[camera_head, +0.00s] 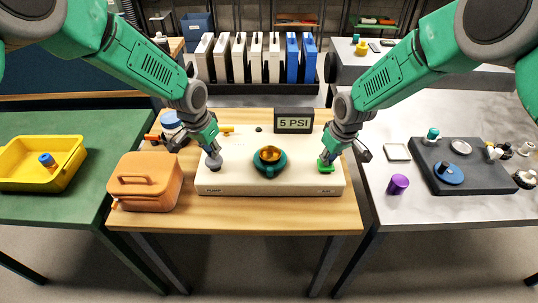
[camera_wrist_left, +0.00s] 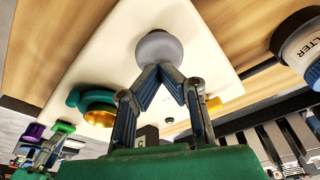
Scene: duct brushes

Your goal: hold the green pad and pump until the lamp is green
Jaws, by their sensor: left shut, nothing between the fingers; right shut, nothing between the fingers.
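A cream box (camera_head: 230,185) stands on the wooden table, with "PUMP" printed at its front left. My left gripper (camera_head: 212,154) is shut, its tips at the grey round pump knob (camera_head: 213,163); in the left wrist view the closed tips meet the knob (camera_wrist_left: 157,47). My right gripper (camera_head: 326,157) is shut, its tips down at the green pad (camera_head: 326,168), partly covering it. A display (camera_head: 294,122) behind reads "5 PSI". A brass cup in a teal ring (camera_head: 270,168) sits mid-box. A small dark dome (camera_head: 258,129) may be the lamp; no green light shows on it.
An orange case (camera_head: 146,182) stands left of the box. A yellow tray (camera_head: 40,165) is on the green table. A purple cylinder (camera_head: 398,184) and a dark tray (camera_head: 480,184) with parts are on the right table. White and blue binders (camera_head: 256,58) stand behind.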

